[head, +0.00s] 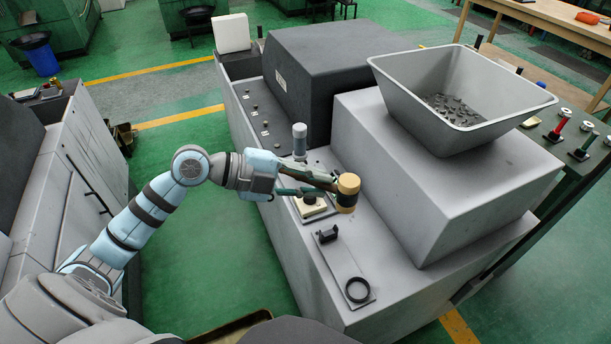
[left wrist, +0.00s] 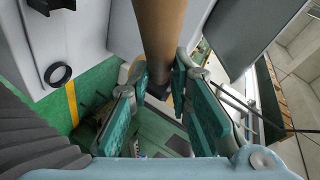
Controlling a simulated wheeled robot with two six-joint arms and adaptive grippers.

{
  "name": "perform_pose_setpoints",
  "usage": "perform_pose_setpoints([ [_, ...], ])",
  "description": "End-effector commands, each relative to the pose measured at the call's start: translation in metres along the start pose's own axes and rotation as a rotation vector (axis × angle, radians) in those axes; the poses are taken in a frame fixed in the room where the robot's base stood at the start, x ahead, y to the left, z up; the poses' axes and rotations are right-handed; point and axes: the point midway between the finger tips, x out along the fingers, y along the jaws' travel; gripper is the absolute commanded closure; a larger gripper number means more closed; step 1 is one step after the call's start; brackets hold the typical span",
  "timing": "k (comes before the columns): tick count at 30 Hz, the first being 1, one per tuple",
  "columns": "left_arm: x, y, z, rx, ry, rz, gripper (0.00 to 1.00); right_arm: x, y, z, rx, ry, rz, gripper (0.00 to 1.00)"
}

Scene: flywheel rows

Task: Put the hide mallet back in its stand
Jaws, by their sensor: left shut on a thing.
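My left gripper (head: 308,185) is shut on the handle of the hide mallet. The mallet's head (head: 347,193) is a tan and dark-banded cylinder, held above the near ledge of the grey machine. In the left wrist view the brown handle (left wrist: 162,35) runs down from the top edge between the green finger pads. The stand is a flat grey plate (head: 340,265) with a black ring (head: 358,290) at its near end and a small black block (head: 327,235) at its far end. The ring (left wrist: 58,74) also shows in the left wrist view. The mallet is apart from the stand.
A grey hopper (head: 440,127) with dark parts rests on the raised block (head: 415,190) at the right. The ledge around the ring is clear.

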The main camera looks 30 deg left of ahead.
Motion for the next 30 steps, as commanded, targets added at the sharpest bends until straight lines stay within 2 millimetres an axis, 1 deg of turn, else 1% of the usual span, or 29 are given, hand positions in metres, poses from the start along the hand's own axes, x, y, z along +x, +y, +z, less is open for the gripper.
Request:
perform_pose_setpoints([
  [2,0.016,0.006,0.005,0.011,0.044,0.01,1.0,0.001,0.0,0.0,0.0,0.0,0.0,0.6],
  [5,0.04,0.024,0.002,0.054,0.149,0.056,1.0,0.002,-0.001,0.0,0.0,0.0,-0.001,0.6],
  [7,0.054,0.039,-0.006,0.096,0.241,0.098,1.0,0.002,-0.001,0.0,0.001,0.0,-0.001,0.6],
  [10,0.066,0.062,-0.021,0.156,0.371,0.159,1.0,0.003,-0.001,0.0,0.001,0.0,-0.001,0.6],
  [13,0.072,0.08,-0.035,0.207,0.478,0.209,1.0,0.003,-0.001,0.0,0.001,0.0,-0.001,0.6],
  [16,0.073,0.09,-0.044,0.237,0.539,0.241,1.0,0.003,-0.001,0.0,0.001,0.0,-0.001,0.6],
  [19,0.073,0.093,-0.047,0.247,0.554,0.249,1.0,0.003,-0.001,0.0,0.001,0.0,-0.001,0.6],
  [29,0.071,0.092,-0.047,0.248,0.555,0.247,1.0,0.0,-0.001,0.0,0.0,0.0,-0.001,0.6],
  [30,0.072,0.095,-0.046,0.248,0.554,0.247,1.0,0.003,-0.001,0.0,0.0,0.0,-0.001,0.6],
])
